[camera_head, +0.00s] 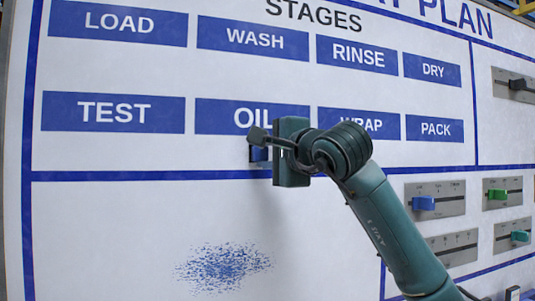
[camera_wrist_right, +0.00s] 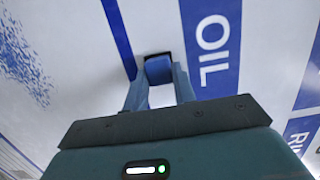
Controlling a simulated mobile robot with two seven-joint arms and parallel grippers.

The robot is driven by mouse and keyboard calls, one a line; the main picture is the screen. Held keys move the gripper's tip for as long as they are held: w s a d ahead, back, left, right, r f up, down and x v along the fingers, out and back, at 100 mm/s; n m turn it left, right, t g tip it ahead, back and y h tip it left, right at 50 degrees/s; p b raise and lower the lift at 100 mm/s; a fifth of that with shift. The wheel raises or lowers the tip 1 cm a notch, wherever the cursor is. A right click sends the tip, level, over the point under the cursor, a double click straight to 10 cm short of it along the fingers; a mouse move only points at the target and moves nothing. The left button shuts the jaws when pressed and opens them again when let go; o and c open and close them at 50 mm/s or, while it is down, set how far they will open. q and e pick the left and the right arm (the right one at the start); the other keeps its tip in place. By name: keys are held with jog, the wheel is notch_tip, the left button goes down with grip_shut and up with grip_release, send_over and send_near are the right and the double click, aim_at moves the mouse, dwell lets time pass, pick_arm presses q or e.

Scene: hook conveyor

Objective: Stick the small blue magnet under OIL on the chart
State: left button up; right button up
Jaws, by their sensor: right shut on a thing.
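The chart (camera_head: 120,152) is a white board with blue labels. Its OIL label (camera_head: 218,116) is in the lower label row and also shows in the right wrist view (camera_wrist_right: 212,45). My right gripper (camera_head: 262,150) is shut on the small blue magnet (camera_head: 257,155), just below the OIL label and above the blue horizontal line. In the right wrist view the magnet (camera_wrist_right: 158,70) sits between the two fingertips, close to the board face. I cannot tell whether it touches the board. My gripper partly covers the magnet and the right end of the OIL label. My left gripper is not in view.
Other labels, such as TEST (camera_head: 113,112) and PACK (camera_head: 435,129), flank the row. Slider panels with a blue knob (camera_head: 423,203) and a green knob (camera_head: 497,194) are at the right. A blue smudge (camera_head: 225,267) marks the lower board.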

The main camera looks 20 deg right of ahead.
jog(key=shift+w, duration=0.35)
dwell(0.4)
jog(key=o, duration=1)
jog(key=shift+c, duration=0.2)
